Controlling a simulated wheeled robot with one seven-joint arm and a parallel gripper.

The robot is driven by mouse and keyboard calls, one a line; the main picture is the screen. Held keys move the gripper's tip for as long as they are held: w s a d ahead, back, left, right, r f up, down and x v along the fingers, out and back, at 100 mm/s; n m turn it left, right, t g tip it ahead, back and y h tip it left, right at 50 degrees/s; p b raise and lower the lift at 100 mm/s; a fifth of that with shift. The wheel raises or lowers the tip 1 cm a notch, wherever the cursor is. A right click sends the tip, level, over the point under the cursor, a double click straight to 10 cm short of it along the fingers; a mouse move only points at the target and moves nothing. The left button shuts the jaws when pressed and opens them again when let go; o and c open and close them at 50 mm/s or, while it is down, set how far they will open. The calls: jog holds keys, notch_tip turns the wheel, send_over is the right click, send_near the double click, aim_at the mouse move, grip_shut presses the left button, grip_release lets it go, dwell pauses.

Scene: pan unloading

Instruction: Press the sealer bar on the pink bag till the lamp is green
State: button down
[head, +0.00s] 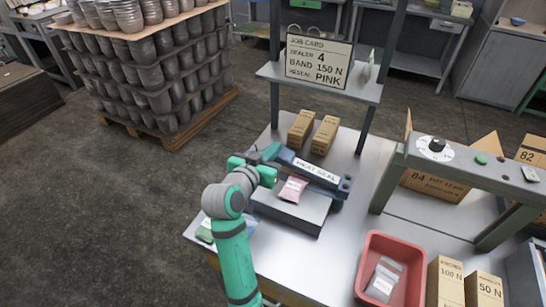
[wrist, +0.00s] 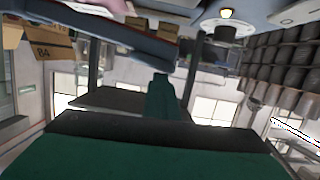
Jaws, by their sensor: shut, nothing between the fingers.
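The pink bag (head: 292,189) lies on the grey heat sealer (head: 290,210), partly under the dark blue sealer bar (head: 317,172) labelled HEAT SEAL. The bar slants above the base. My gripper (head: 270,152) is shut and empty at the left end of the bar; I cannot tell whether it touches it. In the wrist view my gripper's fingers (wrist: 162,80) show closed together, with the bar (wrist: 120,38) and a pink patch of the bag (wrist: 112,6) at the top. No lit green lamp can be made out on the sealer.
A job card (head: 317,62) reads sealer 4, band 150 N, reseal pink. Two small cartons (head: 323,135) stand behind the sealer. A red bin (head: 372,250) with a bag and a grey frame with a dial (head: 436,147) stand to the right. Boxes marked 100 N and 50 N stand in front.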

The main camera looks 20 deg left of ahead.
jog(key=r+v, duration=0.1)
jog(key=v, duration=0.9)
